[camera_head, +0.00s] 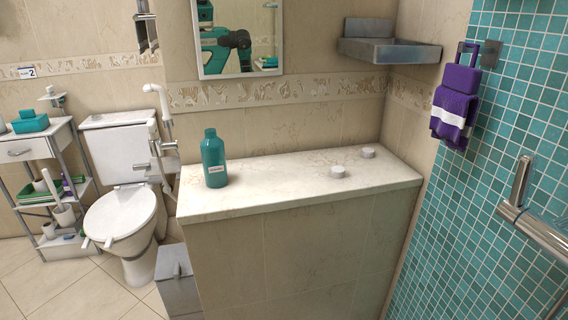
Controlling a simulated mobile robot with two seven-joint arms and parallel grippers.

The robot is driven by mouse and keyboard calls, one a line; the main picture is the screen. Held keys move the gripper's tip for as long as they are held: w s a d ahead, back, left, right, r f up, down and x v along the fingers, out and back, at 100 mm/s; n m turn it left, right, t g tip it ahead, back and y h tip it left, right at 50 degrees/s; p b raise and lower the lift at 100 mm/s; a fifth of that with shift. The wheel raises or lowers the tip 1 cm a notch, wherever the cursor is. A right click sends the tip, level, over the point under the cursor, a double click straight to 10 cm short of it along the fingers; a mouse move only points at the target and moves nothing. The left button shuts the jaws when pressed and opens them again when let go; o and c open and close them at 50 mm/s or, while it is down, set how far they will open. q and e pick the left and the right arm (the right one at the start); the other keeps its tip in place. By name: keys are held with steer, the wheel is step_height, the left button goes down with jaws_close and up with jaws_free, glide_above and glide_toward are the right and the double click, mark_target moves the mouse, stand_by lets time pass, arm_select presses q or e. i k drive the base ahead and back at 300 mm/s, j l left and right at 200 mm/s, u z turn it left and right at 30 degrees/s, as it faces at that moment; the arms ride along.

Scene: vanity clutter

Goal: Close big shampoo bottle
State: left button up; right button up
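A teal shampoo bottle (214,165) with a white label stands upright at the left end of the stone counter (270,180). No cap is clearly visible on its short neck. Two small round whitish caps lie on the counter to the right of the bottle. The nearer cap (338,172) is right of the counter's middle, and the other cap (367,153) is farther back and right. They are apart from each other and from the bottle. Neither of my grippers shows directly in the head view.
A mirror (239,35) above the counter reflects a teal robot. A grey corner shelf (390,50) and a purple towel (455,105) hang at the right. A toilet (122,210) and a cluttered rack (40,160) stand left. The counter between bottle and caps is clear.

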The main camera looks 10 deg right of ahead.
mark_target(212, 150)
steer(key=i+j+z, duration=0.15)
steer(key=j, duration=0.2)
steer(key=i+j+z, duration=0.1)
steer(key=j, duration=0.25)
steer(key=i+j+z, duration=0.15)
steer(key=j, duration=0.25)
steer(key=i+j+z, duration=0.1)
steer(key=i+j, duration=0.15)
steer(key=j, duration=0.15)
